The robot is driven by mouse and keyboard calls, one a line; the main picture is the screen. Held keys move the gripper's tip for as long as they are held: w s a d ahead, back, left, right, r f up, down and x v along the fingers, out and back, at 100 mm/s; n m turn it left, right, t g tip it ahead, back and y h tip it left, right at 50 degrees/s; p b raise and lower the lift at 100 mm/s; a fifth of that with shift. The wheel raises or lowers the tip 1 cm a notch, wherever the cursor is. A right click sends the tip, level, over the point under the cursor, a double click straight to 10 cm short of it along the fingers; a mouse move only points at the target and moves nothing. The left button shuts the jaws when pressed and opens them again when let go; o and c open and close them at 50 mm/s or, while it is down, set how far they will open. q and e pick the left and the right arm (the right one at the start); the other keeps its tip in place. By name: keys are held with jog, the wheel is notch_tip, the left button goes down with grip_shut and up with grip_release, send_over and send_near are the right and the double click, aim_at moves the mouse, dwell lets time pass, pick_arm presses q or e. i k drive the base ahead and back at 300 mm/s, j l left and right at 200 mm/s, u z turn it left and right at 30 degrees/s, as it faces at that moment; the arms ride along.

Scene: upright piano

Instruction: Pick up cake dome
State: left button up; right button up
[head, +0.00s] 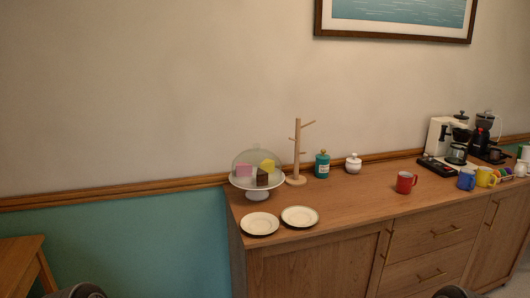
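The cake dome (243,158) is a clear cover on a white footed cake stand (257,189), at the left end of the wooden sideboard. Under it sit a pink cake piece (244,170), a yellow one (267,166) and a dark brown one (262,179). The dome is upright and rests on the stand. Dark rounded parts of my own body show at the bottom edge, at left and right of centre. No gripper fingers can be made out, and nothing touches the dome.
Two white plates (259,223) (299,216) lie in front of the stand on the sideboard (350,208). A wooden mug tree (297,153) stands close on its right, then a teal canister (322,165) and a white sugar pot (353,163).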

aim_at(256, 168)
jog(key=i+l+z, duration=0.15)
jog(key=i+l, duration=0.4)
jog(key=i+l+z, duration=0.2)
jog(key=i+l, duration=0.4)
jog(key=l, duration=0.25)
jog(key=i+l, duration=0.15)
jog(key=l, duration=0.2)
